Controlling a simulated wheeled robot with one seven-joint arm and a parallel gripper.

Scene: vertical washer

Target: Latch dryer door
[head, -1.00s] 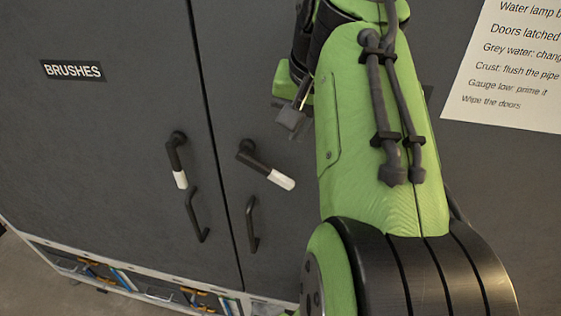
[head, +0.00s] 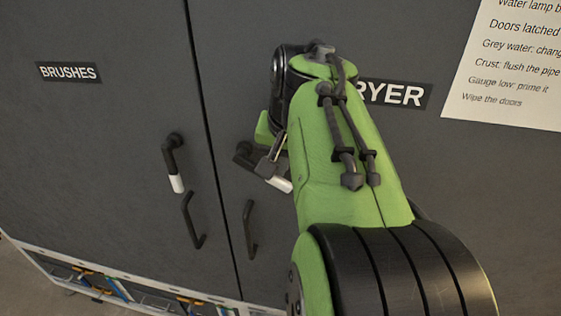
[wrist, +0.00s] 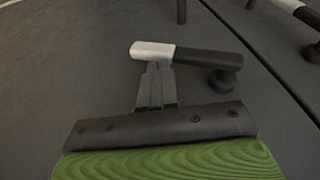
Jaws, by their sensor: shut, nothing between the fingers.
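The dryer door (head: 315,225) is a dark grey panel, its label (head: 395,94) partly hidden by my arm. Its latch lever has a dark pivot end (head: 244,153) and a white tip (head: 281,184), and slants down to the right in the head view. In the wrist view the lever's white tip (wrist: 152,50) and black shank (wrist: 205,59) lie just past my fingertips. My gripper (head: 268,168) is shut and empty, with its fingertips (wrist: 159,68) at the lever near the white-black join. I cannot tell whether they touch it.
The brushes door (head: 95,150) is on the left, its latch lever (head: 174,163) hanging nearly straight down. Pull handles (head: 193,221) (head: 250,230) sit below the levers, either side of the seam. A paper notice (head: 515,70) is at upper right. An open shelf (head: 120,285) runs below.

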